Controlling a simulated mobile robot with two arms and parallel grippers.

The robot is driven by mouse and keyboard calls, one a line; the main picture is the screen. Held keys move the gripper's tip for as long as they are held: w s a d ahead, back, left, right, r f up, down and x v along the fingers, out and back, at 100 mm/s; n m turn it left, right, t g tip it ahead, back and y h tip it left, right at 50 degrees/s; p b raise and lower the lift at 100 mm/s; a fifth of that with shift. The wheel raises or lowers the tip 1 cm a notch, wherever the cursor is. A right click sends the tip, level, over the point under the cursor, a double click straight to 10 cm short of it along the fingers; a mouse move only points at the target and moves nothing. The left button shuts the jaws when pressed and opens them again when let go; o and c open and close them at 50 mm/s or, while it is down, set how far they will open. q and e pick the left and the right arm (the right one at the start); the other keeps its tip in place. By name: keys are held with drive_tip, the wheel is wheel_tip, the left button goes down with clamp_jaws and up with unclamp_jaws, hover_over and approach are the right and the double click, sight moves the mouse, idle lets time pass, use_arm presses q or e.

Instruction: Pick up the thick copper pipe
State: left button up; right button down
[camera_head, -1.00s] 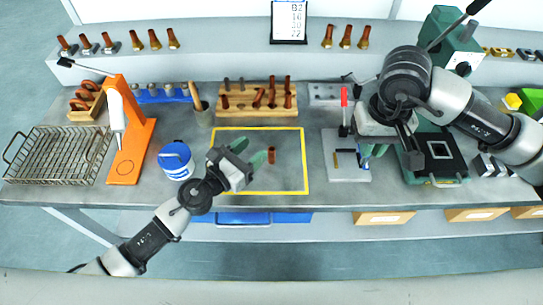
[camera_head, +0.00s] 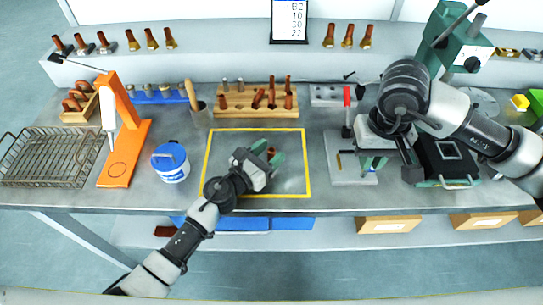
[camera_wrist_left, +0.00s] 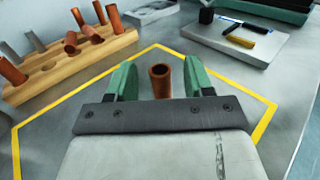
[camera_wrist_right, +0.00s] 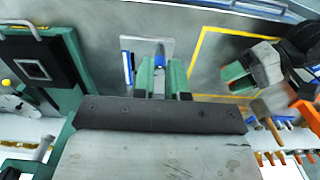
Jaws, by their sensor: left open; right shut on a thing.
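A short, thick copper pipe (camera_head: 270,152) stands upright inside the yellow-outlined square (camera_head: 208,165) on the bench. In the left wrist view the pipe (camera_wrist_left: 160,82) shows its open top. My left gripper (camera_head: 268,154) is open, with its green fingers on either side of the pipe and a gap to each. The pipe's lower part is hidden by the gripper. My right gripper (camera_head: 374,163) is over the grey plate fixture (camera_head: 345,176). In the right wrist view it is shut on a small blue and grey thing (camera_wrist_right: 160,50), mostly hidden by the fingers.
A wooden rack (camera_head: 232,109) with several copper pipes stands behind the square. A white-blue tub (camera_head: 171,163), an orange stand (camera_head: 125,160) and a wire basket (camera_head: 45,160) are to the left. The red-handled clamp (camera_head: 347,98) and a green machine (camera_head: 452,45) are to the right.

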use_arm(q)
drive_tip(key=shift+w+d, duration=0.4)
drive_tip(key=shift+c, duration=1.1)
clamp_jaws()
